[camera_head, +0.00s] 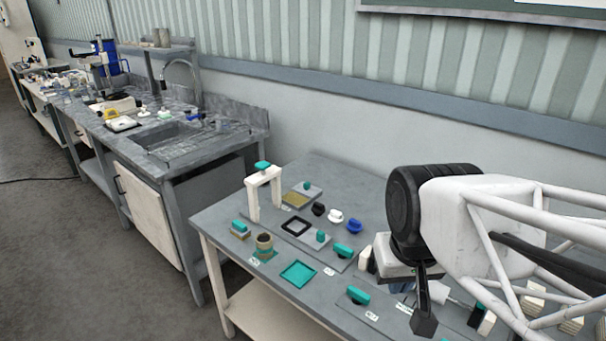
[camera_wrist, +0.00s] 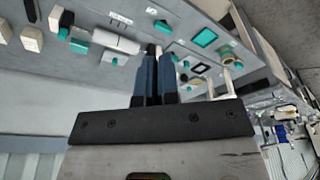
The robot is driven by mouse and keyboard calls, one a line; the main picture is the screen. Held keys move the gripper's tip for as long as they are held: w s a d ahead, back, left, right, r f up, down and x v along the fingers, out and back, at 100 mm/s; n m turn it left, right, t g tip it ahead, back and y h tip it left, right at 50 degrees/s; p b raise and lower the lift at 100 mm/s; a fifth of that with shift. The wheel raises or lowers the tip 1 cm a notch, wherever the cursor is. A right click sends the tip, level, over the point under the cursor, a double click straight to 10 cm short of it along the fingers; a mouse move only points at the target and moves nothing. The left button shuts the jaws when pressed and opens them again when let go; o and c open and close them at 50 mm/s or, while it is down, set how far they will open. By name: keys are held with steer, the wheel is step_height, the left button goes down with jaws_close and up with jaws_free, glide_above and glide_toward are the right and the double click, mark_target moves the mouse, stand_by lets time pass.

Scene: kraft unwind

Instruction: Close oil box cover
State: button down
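No part can be surely told as the oil box or its cover. My gripper (camera_head: 424,322) hangs over the right part of the table. In the wrist view, the two dark blue fingers of my gripper (camera_wrist: 158,62) stand close together with a narrow gap. A white cylinder (camera_wrist: 114,42) with teal parts shows beyond them at the left. I cannot tell whether anything is between the fingertips.
The grey table (camera_head: 225,215) holds a teal square tray (camera_head: 299,274), a white arch (camera_head: 264,190) with a teal knob, a round tan cup (camera_head: 265,243) and several teal-handled parts. White blocks stand at the right. A sink bench (camera_head: 165,150) stands at the left.

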steer(key=w+r+m+g, duration=0.1)
steer(key=w+r, duration=0.4)
steer(key=w, duration=0.6)
steer(key=w+r+m+g, duration=0.1)
steer(key=w+r, duration=0.3)
steer(key=w, duration=0.8)
steer(key=w+m+y, duration=0.1)
steer(key=w+m, duration=0.1)
steer(key=w, duration=2)
steer(key=w+f+m+g+y, duration=0.1)
steer(key=w+f, duration=0.3)
steer(key=w, duration=0.7)
steer(key=w+f+m+g, duration=0.1)
steer(key=w+f, duration=0.3)
steer(key=w, duration=0.6)
steer(key=w+d+f+m+g+y, duration=0.1)
steer(key=w+f+m, duration=0.1)
steer(key=w+f, duration=1.5)
steer(key=shift+w+d+f+m+g, duration=0.3)
steer(key=shift+f+g, duration=0.1)
steer(key=shift+f, duration=0.25)
steer(key=shift+f, duration=0.15)
